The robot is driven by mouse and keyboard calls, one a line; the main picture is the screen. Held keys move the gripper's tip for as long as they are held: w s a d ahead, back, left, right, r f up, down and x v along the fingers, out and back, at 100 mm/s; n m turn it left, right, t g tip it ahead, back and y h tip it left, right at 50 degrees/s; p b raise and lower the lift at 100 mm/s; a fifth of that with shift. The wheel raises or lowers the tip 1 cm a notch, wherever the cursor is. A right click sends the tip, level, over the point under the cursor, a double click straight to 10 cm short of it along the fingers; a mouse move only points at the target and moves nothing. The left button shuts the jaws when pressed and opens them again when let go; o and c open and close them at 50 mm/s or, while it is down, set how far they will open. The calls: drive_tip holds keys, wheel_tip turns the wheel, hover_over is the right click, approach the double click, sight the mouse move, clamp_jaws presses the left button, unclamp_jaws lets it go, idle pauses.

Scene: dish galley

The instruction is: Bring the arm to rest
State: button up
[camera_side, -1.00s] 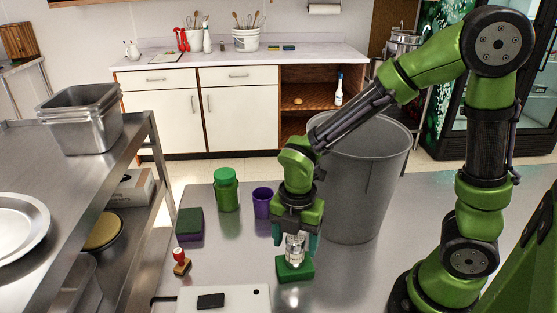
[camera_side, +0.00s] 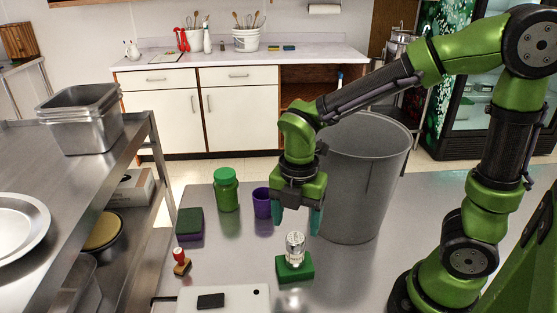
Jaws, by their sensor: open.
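My gripper (camera_side: 297,222) is open and empty, pointing down above the steel table. Its fingers are apart, with the green block and the clear glass piece below them. The small clear glass piece (camera_side: 295,246) stands upright on the green block (camera_side: 293,269). My fingertips are above the glass piece and do not appear to touch it.
A grey bin (camera_side: 362,185) stands close behind and right of my gripper. A purple cup (camera_side: 262,203), a green jar (camera_side: 226,190), a sponge (camera_side: 189,224) and a stamp (camera_side: 181,262) lie to the left. A white board (camera_side: 240,300) with a black piece is in front.

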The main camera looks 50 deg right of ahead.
sight(295, 249)
wheel_tip(295, 249, up, 2)
drive_tip(key=shift+r, duration=0.1)
drive_tip(key=shift+s+f, duration=0.1)
drive_tip(key=shift+f, duration=0.25)
wheel_tip(295, 249, down, 11)
drive_tip(key=shift+r, duration=0.25)
wheel_tip(295, 249, up, 28)
drive_tip(key=w+d+m, duration=0.2)
drive_tip(key=d+m, duration=0.4)
drive_tip(key=d, duration=0.7)
drive_tip(key=w+d+r+m, duration=0.1)
drive_tip(key=w+d+m, duration=0.2)
drive_tip(key=d, duration=1.1)
drive_tip(key=m, duration=0.3)
drive_tip(key=shift+m, duration=0.4)
